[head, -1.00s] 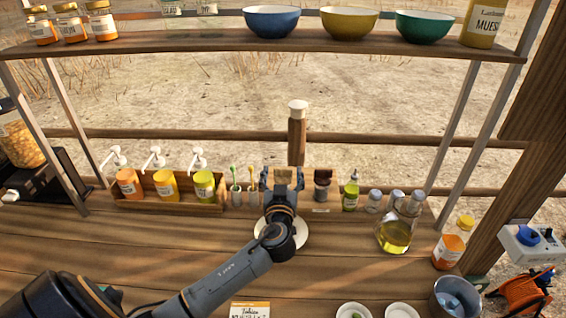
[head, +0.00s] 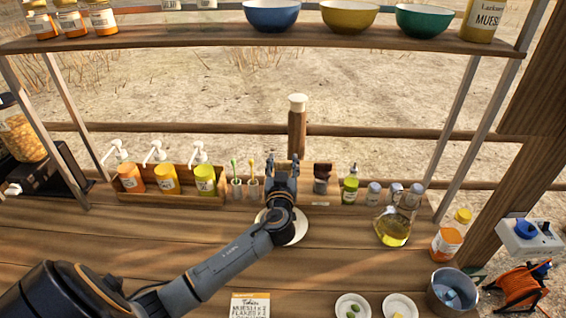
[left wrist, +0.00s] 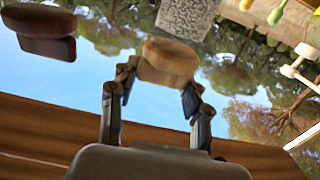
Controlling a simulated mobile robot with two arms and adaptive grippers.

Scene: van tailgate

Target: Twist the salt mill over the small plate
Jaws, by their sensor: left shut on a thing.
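My left gripper (head: 282,168) is at the row of items at the back of the counter, just beyond the small white plate (head: 300,228). In the left wrist view its fingers (left wrist: 160,85) are shut on a light wooden piece with a rounded top, which I take for the salt mill (left wrist: 170,56). In the head view the gripper mostly hides it. A similar dark brown mill (head: 322,178) stands to its right and also shows in the left wrist view (left wrist: 40,25). My wrist covers part of the plate. My right gripper is not in view.
Cups with toothbrushes (head: 245,187) and a rack of pump bottles (head: 167,182) stand left of the gripper. A shelf (head: 330,44) with bowls crosses above.

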